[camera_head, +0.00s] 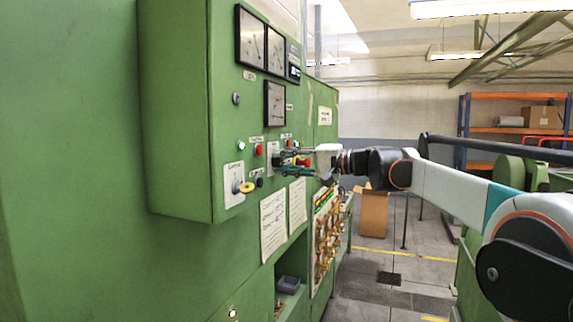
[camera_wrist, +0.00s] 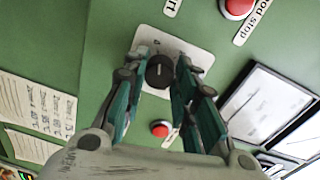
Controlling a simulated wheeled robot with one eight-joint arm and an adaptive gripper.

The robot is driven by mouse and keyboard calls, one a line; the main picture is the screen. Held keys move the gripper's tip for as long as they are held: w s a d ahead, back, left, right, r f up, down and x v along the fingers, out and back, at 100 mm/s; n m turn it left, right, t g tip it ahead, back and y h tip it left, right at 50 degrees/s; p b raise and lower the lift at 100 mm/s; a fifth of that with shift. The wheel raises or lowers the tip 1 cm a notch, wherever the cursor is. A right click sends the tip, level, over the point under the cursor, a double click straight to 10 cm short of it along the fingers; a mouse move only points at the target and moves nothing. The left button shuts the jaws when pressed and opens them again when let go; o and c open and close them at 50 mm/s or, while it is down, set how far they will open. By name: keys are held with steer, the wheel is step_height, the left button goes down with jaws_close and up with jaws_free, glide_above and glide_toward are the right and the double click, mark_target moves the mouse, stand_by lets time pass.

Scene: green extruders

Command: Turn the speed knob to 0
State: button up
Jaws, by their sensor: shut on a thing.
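The speed knob (camera_wrist: 160,72) is a round black knob on a white plate (camera_wrist: 190,48) on the green panel, seen in the wrist view. My gripper (camera_wrist: 160,68) has one finger on each side of the knob and is shut on it. In the head view my gripper (camera_head: 283,163) reaches in from the right to the panel's front. The knob is hidden there behind the fingers. Its plate (camera_head: 271,154) shows only in part. I cannot read the knob's pointer or scale.
Red buttons (camera_wrist: 161,128) (camera_wrist: 238,6) sit close to the plate. A yellow and a black control (camera_head: 246,187) are at the lower left. Paper sheets (camera_head: 273,222) hang below. The aisle floor is open at right.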

steer(key=shift+n, duration=0.9)
steer(key=shift+f, duration=0.1)
steer(key=o, duration=1.1)
steer(key=v, duration=1.2)
steer(key=shift+s, duration=0.1)
